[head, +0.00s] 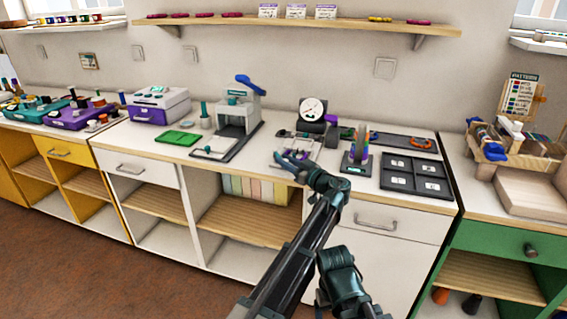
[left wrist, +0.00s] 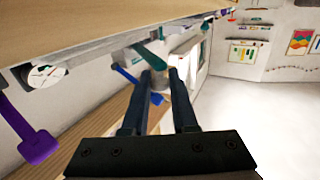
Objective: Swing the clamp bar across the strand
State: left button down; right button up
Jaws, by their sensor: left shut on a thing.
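My left gripper (head: 287,160) is at the front of the worktop, over a small pale board (head: 301,143) below the round dial gauge. In the left wrist view its two dark fingers (left wrist: 161,78) are close together, with a green bar (left wrist: 151,52) at their tips. The gripper is shut on this bar, which I take to be the clamp bar. The fingers hide most of the bar in the head view. I cannot make out the strand under it. A dark part of my right arm shows low in the head view; its fingers cannot be made out.
The dial gauge (head: 313,109) stands just behind. A press with a blue handle (head: 238,108) and a green tray (head: 176,138) are to the left. The floor in front is free.

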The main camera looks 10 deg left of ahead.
dwell(0.3)
pick_arm(q)
jog(key=c, duration=0.7)
grip_release()
jog(key=shift+c, duration=0.2)
